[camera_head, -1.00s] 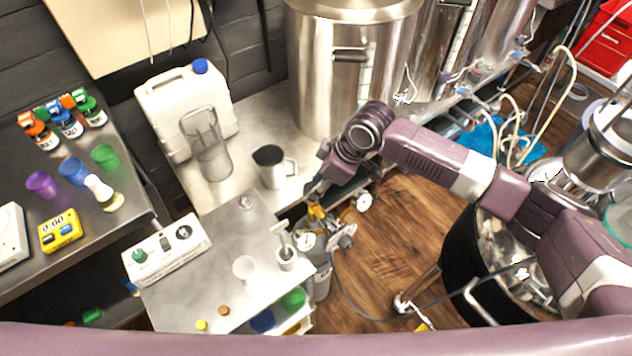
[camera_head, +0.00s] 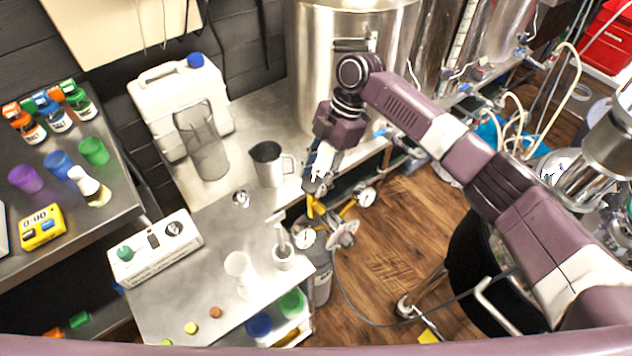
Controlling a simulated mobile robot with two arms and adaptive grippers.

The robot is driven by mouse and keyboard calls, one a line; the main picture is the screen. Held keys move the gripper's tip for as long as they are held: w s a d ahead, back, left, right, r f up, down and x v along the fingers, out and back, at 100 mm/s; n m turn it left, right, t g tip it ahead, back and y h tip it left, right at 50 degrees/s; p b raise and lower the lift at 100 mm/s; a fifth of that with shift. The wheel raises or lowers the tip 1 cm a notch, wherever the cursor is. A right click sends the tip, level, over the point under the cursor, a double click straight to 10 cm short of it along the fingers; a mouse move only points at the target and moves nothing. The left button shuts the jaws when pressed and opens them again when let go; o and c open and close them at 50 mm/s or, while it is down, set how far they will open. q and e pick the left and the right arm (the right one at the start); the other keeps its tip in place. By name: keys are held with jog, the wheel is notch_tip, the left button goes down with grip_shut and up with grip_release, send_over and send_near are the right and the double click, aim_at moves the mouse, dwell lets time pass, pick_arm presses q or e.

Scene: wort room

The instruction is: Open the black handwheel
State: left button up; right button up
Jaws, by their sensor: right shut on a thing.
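My right gripper (camera_head: 316,186) comes down from above, over the gas cylinder (camera_head: 321,284) beside the steel bench. Its fingers are shut at the top of the brass-yellow valve and regulator (camera_head: 326,214), where the black handwheel sits. The handwheel is almost wholly hidden by the fingers, so its turn cannot be read. A round gauge (camera_head: 305,238) and a second gauge (camera_head: 366,197) sit on either side of the regulator, with a silvery round fitting (camera_head: 343,234) below. My left gripper is not in view.
Wooden floor (camera_head: 400,240) is free to the right.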

jog(key=shift+w+a+n+g+h+b, duration=0.1)
jog(key=shift+n+g+h+b, duration=0.2)
jog(key=shift+n+b, duration=0.65)
jog(key=shift+w+n+g+h+b, duration=0.1)
jog(key=shift+n+g+h+b, duration=0.15)
jog(key=shift+n+b, duration=0.7)
jog(key=shift+n+p, duration=0.3)
jog(key=shift+n, duration=0.1)
jog(key=o, duration=1.1)
jog(key=shift+o, duration=0.2)
jog(key=v, duration=1.2)
jog(key=shift+a, duration=0.1)
